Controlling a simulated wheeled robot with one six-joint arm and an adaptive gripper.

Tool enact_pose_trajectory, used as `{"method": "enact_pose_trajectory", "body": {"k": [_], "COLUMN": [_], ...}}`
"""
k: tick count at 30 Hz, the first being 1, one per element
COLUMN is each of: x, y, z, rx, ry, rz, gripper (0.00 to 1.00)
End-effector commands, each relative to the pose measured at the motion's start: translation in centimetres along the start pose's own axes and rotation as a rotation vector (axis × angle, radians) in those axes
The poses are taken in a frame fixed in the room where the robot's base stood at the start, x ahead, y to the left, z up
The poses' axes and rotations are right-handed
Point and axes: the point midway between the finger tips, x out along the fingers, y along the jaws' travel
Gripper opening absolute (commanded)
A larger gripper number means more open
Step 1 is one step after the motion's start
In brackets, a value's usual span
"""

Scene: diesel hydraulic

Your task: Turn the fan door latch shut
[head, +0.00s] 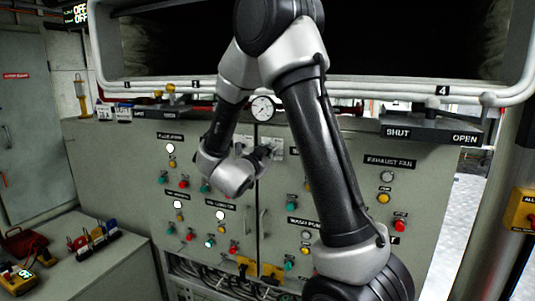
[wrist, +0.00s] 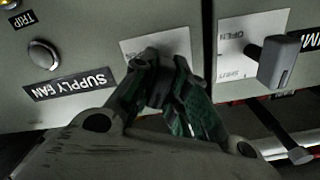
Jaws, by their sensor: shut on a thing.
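My gripper (wrist: 165,85) is closed around a dark latch handle (wrist: 158,90) in front of a white latch plate (wrist: 175,40) beside the SUPPLY FAN label. The fingers hide most of this handle, so its angle is unclear. In the head view my gripper (head: 264,152) is at the cabinet's upper middle, by the white plates. A second latch (wrist: 277,62), with a grey handle on a white plate marked OPEN (wrist: 235,45), stands across the door seam in the wrist view, clear of my fingers. The wrist view shows the labels upside down.
The grey cabinet front (head: 345,185) carries several buttons and lamps around my arm. A round gauge (head: 262,107) is above the plates. A dark lever (head: 432,112) with SHUT and OPEN signs is at the upper right. A side bench (head: 75,265) with tools stands at the lower left.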

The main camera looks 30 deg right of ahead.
Motion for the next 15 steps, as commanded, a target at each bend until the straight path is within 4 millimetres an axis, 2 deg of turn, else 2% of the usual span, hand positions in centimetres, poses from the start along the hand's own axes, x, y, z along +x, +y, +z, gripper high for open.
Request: {"method": "enact_pose_trajectory", "body": {"k": [15], "x": [-0.02], "y": [0.07], "z": [0.1], "rx": [-0.398], "ry": [-0.003], "rz": [0.001], "gripper": [0.0]}}
